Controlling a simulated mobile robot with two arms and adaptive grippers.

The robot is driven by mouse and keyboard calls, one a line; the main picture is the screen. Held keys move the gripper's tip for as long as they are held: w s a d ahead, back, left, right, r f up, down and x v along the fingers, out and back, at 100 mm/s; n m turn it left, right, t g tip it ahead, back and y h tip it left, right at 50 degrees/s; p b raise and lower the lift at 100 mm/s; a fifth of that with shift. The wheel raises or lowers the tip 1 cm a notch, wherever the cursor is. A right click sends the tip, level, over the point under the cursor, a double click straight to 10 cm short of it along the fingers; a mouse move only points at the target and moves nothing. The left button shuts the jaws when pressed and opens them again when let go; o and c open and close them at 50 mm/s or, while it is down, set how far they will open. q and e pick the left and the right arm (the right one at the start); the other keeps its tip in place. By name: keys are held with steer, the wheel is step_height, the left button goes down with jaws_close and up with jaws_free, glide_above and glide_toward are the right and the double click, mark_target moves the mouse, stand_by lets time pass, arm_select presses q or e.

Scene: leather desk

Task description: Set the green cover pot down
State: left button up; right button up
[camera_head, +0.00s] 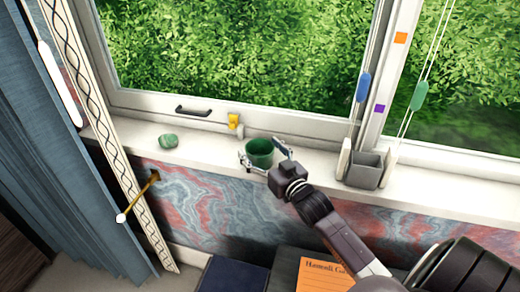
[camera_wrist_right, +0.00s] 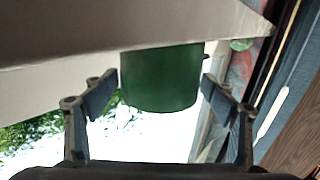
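The green cover pot (camera_head: 259,153) stands upright on the white window sill, its open mouth showing from above. In the right wrist view the pot (camera_wrist_right: 160,78) appears upside down, with its base against the sill. My right gripper (camera_head: 264,155) is open, with one finger on each side of the pot. In the right wrist view the fingertips (camera_wrist_right: 161,74) come very close to the pot's sides; a narrow gap seems to show, and contact cannot be told for sure. My left gripper is not in view.
The window sill (camera_head: 210,151) holds a green stone-like lump (camera_head: 168,141) at left and a grey square container (camera_head: 366,169) at right. A yellow object (camera_head: 233,121) sits at the window frame. Blind cords with a blue pull (camera_head: 363,87) hang nearby. An orange booklet (camera_head: 324,275) lies below.

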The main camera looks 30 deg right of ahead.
steer(key=shift+r, duration=0.15)
steer(key=shift+s, duration=0.35)
steer(key=s+b, duration=0.1)
steer(key=s, duration=1)
steer(key=shift+s+a, duration=0.15)
steer(key=shift+a, duration=0.2)
